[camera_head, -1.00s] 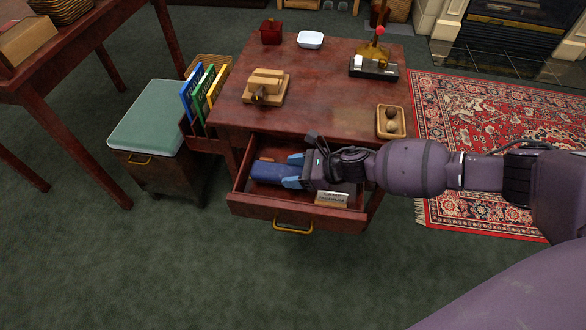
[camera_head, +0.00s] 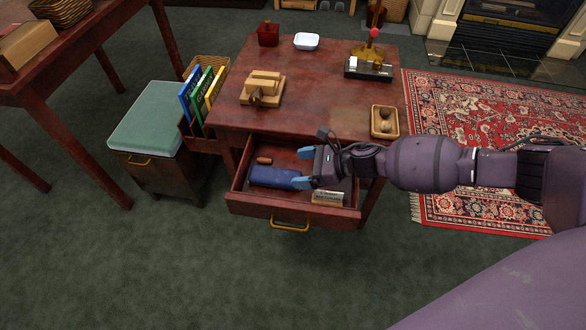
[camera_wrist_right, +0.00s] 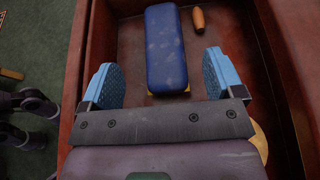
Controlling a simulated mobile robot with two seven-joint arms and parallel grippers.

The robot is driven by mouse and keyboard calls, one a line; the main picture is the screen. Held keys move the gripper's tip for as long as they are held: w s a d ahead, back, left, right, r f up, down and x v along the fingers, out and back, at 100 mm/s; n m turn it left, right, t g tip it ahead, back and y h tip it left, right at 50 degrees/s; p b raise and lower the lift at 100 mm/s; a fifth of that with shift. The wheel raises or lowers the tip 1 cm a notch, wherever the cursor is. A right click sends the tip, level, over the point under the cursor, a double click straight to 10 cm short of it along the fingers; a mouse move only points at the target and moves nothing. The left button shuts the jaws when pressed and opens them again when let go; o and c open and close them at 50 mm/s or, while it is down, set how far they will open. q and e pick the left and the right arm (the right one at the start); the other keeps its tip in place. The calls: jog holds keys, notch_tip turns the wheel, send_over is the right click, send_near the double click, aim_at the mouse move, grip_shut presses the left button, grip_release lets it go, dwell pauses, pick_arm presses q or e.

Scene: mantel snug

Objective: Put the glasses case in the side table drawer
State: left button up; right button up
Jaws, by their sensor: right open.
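The blue glasses case (camera_head: 272,177) lies flat inside the open side table drawer (camera_head: 295,213), toward its left end. In the right wrist view the glasses case (camera_wrist_right: 165,47) lies ahead of my fingers, on the drawer floor. My right gripper (camera_head: 304,167) is open, with blue fingertips, above the drawer and just right of the case. The right wrist view shows the right gripper (camera_wrist_right: 165,80) with its fingers spread and nothing held between them. My left gripper is not in view.
A small brown cylinder (camera_head: 264,160) and a labelled card or box (camera_head: 328,198) are also in the drawer. The side table (camera_head: 320,95) holds a wooden stand, a tray and small items. A green-topped box (camera_head: 148,120) and a book rack stand to the left.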

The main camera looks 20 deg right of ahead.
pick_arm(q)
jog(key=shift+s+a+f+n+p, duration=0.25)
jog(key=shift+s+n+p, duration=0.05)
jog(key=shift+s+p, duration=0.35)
pick_arm(e)
jog(key=v, duration=0.8)
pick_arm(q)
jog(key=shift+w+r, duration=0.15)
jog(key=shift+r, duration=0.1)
pick_arm(e)
jog(key=shift+d+r, duration=0.1)
jog(key=shift+d, duration=0.05)
